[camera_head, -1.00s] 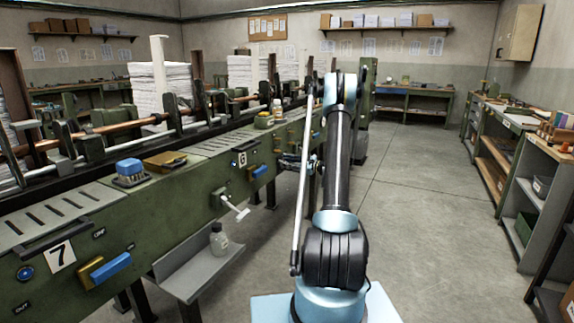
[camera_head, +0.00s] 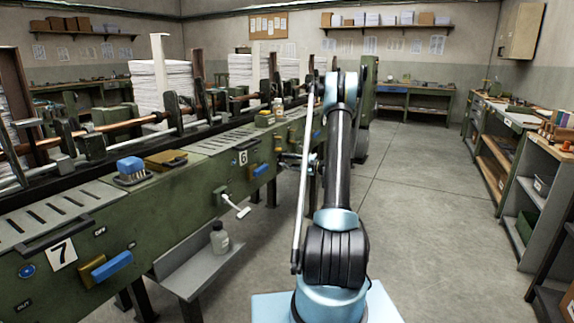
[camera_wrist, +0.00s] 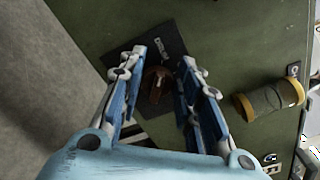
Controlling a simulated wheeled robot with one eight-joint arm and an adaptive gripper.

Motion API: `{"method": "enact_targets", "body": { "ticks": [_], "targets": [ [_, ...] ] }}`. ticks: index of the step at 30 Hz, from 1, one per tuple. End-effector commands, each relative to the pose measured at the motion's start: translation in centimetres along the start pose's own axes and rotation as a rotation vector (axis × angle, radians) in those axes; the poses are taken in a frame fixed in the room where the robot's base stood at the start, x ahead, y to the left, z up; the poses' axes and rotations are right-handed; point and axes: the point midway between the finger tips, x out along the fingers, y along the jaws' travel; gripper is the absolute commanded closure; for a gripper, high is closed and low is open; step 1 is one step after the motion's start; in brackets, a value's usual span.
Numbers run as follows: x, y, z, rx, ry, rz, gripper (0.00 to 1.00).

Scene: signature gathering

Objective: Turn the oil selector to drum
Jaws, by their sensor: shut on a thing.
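The oil selector is a small brown knob (camera_wrist: 157,80) on a dark square plate (camera_wrist: 170,46) fixed to the green machine side. Pale lettering on the plate is too small to read surely. In the wrist view my gripper (camera_wrist: 160,62) has its two blue fingers on either side of the knob, shut on it. The fingers hide part of the plate. In the head view my gripper (camera_head: 290,160) is against the side of the long green machine (camera_head: 190,205), partly behind my arm. The selector cannot be made out there.
A yellow and dark cylinder (camera_wrist: 270,102) sticks out right of the plate. In the head view, a white-handled lever (camera_head: 236,207) and a shelf with a bottle (camera_head: 220,238) project from the machine at left. The floor (camera_head: 415,200) to the right is clear, up to the benches.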

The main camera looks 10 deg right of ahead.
Motion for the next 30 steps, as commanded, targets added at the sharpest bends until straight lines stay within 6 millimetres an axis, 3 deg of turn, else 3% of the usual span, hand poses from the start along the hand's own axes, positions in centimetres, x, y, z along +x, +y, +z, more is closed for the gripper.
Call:
{"method": "enact_targets", "body": {
  "ticks": [7, 8, 10, 22, 30],
  "targets": [
    [0.0, 0.3, 0.1, 0.000, -0.001, 0.005, 0.92],
    [0.0, 0.3, 0.1, 0.000, -0.001, 0.005, 0.64],
    [0.0, 0.3, 0.1, 0.000, -0.002, 0.005, 0.49],
    [-0.3, 0.1, 0.0, 0.001, 0.000, 0.002, 0.49],
    [-4.2, 0.0, -0.1, 0.001, 0.002, 0.000, 0.49]
  ]
}}
